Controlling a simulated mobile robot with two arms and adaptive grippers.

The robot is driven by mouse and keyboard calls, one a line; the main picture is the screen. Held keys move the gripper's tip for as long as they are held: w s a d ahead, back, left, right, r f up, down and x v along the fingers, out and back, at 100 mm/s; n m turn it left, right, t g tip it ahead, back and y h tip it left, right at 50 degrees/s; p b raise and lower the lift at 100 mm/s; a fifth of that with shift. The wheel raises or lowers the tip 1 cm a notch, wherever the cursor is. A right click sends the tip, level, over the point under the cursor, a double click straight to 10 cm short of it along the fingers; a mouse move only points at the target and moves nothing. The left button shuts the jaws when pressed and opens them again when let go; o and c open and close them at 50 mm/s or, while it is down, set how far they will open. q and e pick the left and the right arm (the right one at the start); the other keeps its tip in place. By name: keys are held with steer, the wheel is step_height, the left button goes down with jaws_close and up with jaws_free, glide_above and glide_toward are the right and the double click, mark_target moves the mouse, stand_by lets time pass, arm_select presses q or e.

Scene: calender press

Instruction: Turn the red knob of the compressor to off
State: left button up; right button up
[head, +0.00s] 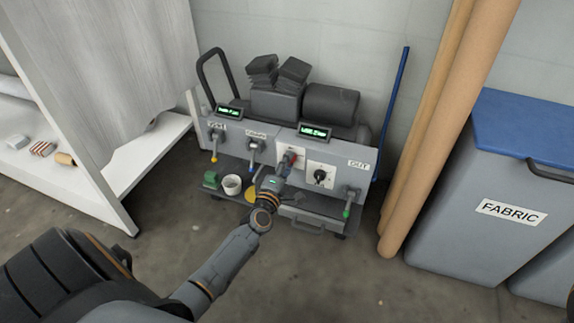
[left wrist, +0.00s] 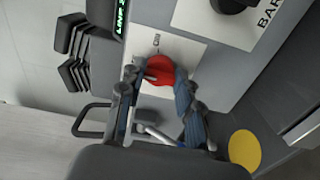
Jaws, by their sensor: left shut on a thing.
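The compressor (head: 275,140) stands against the wall, its grey front panel facing me. Its red knob (head: 290,156) sits on a white plate near the panel's middle, partly hidden by my left gripper (head: 285,167). In the left wrist view the red knob (left wrist: 161,69) shows between the two fingers of my left gripper (left wrist: 158,78), which is shut on it. A small label is beside the knob, too small to read surely. I cannot tell the knob's exact setting. My right gripper is not in view.
A black dial (head: 320,175) is just right of the knob. Valves with coloured handles line the panel. A white cup (head: 232,184) stands on the lower shelf. Brown rolls (head: 415,130) and a FABRIC bin (head: 510,180) stand to the right. A white shelf unit (head: 130,175) is left.

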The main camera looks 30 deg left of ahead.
arm_select(q)
steer(key=shift+n, duration=0.3)
steer(key=o, duration=1.2)
steer(key=shift+c, duration=0.2)
steer(key=v, duration=1.2)
